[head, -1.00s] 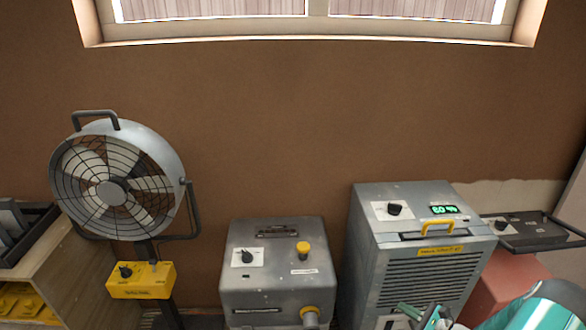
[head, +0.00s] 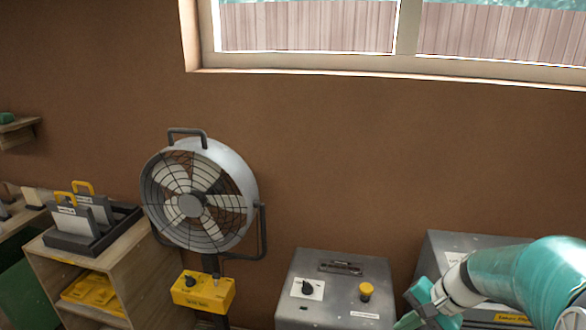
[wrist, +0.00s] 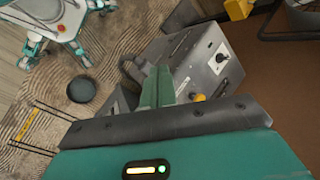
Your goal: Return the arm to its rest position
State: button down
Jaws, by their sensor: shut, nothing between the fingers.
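My gripper (head: 412,318) is at the lower right of the head view, at the end of my teal and white arm, with its tips close to the bottom edge. In the wrist view my gripper's green fingers (wrist: 156,88) are together, with nothing between them. Behind them in that view is the grey box with knobs (wrist: 212,65), which stands left of the arm in the head view (head: 335,275). I cannot tell the exact gap between the fingers and this box.
A round fan (head: 195,200) stands left of the grey box, with a yellow control box (head: 203,291) below. A wooden shelf unit (head: 140,270) is further left. My arm partly covers another grey machine (head: 450,245). A window (head: 400,65) is above. In the wrist view, a dark round object (wrist: 82,90) is on the patterned floor.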

jog(key=s+a+r+n+t+h, duration=0.3)
jog(key=s+a+r+n+h, duration=0.2)
jog(key=s+a+r+n, duration=0.3)
jog(key=s+r, duration=0.4)
jog(key=s, duration=0.1)
jog(key=shift+s+n+t+h, duration=0.2)
jog(key=shift+n+t+h, duration=0.1)
jog(key=shift+n+h, duration=0.1)
